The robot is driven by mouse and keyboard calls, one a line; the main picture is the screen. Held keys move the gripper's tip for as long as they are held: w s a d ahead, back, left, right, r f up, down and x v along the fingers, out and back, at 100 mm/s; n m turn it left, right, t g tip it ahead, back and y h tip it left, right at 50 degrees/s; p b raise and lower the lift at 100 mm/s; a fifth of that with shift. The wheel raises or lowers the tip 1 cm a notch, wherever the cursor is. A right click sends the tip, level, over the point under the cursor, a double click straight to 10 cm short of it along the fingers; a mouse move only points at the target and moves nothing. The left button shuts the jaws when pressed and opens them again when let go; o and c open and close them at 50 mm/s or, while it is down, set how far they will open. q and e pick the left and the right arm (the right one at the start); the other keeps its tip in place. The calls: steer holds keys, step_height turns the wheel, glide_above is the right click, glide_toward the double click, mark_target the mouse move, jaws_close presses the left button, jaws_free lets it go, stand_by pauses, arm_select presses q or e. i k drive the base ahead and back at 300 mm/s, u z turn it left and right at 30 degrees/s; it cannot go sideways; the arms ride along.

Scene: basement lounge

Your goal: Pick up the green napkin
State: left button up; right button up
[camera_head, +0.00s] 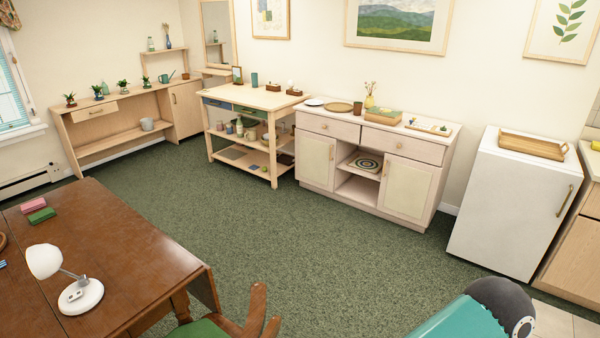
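A small green folded piece, which looks like the green napkin (41,215), lies on the brown wooden table (130,248) at the left. A similar pink piece (33,204) lies just behind it. Neither gripper is in view. Part of my own arm, teal with a dark joint, shows at the bottom right, far from the napkin.
A white lamp (81,295) stands on the table in front of the napkin. A wooden chair (254,308) with a green seat is at the table's right. Green carpet (300,240) lies clear between table and sideboard (410,190). A white fridge (508,205) stands right.

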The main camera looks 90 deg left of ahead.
mark_target(43, 215)
steer(key=z, duration=0.05)
steer(key=i, duration=1.25)
steer(key=u, duration=3)
steer(key=i, duration=3.75)
steer(key=u, duration=1.25)
